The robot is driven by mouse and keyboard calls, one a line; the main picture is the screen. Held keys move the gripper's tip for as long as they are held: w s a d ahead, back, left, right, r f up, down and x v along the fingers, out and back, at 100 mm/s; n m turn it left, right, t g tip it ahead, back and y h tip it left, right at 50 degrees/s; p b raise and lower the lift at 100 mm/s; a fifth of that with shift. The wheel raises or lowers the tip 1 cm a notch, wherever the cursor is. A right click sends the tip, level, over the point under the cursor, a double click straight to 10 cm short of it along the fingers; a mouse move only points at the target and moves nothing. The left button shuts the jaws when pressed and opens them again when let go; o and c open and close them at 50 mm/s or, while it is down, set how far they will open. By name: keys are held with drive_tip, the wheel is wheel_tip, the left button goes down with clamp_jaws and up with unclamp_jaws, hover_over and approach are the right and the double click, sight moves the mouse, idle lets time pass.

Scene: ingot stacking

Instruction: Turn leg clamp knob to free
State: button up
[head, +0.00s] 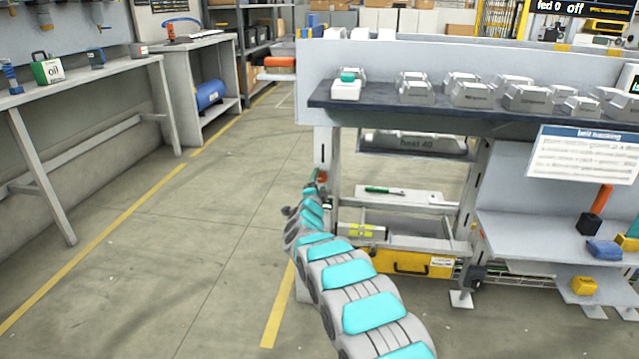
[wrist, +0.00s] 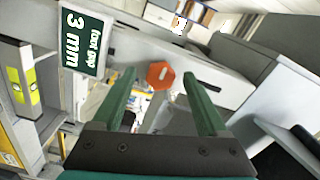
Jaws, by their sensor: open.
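The leg clamp knob (wrist: 160,74) is an orange-red, six-sided knob on the grey leg. In the wrist view it shows between the two green fingers of my gripper (wrist: 159,77), near their tips. The fingers stand apart on either side of it; I cannot tell how far beyond the tips it lies, and I see no contact. In the head view the knob (head: 322,175) is a small reddish spot on the bench's left leg (head: 325,148), with my gripper (head: 318,187) close below it, small and partly hidden by my arm.
A spirit level (head: 362,231) lies on the lower shelf by a yellow drawer (head: 420,265). Ingots stand on the dark bench top (head: 385,110). The floor left of the bench is clear.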

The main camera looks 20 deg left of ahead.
drive_tip(key=b+v, duration=0.1)
drive_tip(key=v, duration=0.6)
drive_tip(key=shift+d, duration=0.1)
idle(0.5)
drive_tip(key=s+d+r+n+g, duration=0.1)
drive_tip(key=d+r+n+g, duration=0.15)
drive_tip(key=d, duration=0.45)
drive_tip(key=s+d+r+n+g, duration=0.1)
drive_tip(key=d+r+n+g, duration=0.15)
drive_tip(key=d, duration=0.35)
drive_tip(key=s+d+n+g, duration=0.35)
drive_tip(key=s+d, duration=0.75)
drive_tip(key=d, duration=0.4)
drive_tip(key=s+d+n+g+h, duration=0.1)
drive_tip(key=s+d+g, duration=0.2)
drive_tip(key=s+d, duration=0.5)
drive_tip(key=s+d+f+n+g+h, duration=0.1)
drive_tip(key=s+d+g, duration=0.3)
drive_tip(key=s, duration=1.8)
drive_tip(key=s+d+f+n+g+h, duration=0.1)
drive_tip(key=s+d+g+h, duration=0.1)
drive_tip(key=s+d, duration=0.9)
drive_tip(key=s+g, duration=0.1)
drive_tip(key=s, duration=0.3)
drive_tip(key=shift+d+f+n+g, duration=0.25)
drive_tip(key=shift+d+n+g, duration=0.05)
drive_tip(key=shift+n+g, duration=0.05)
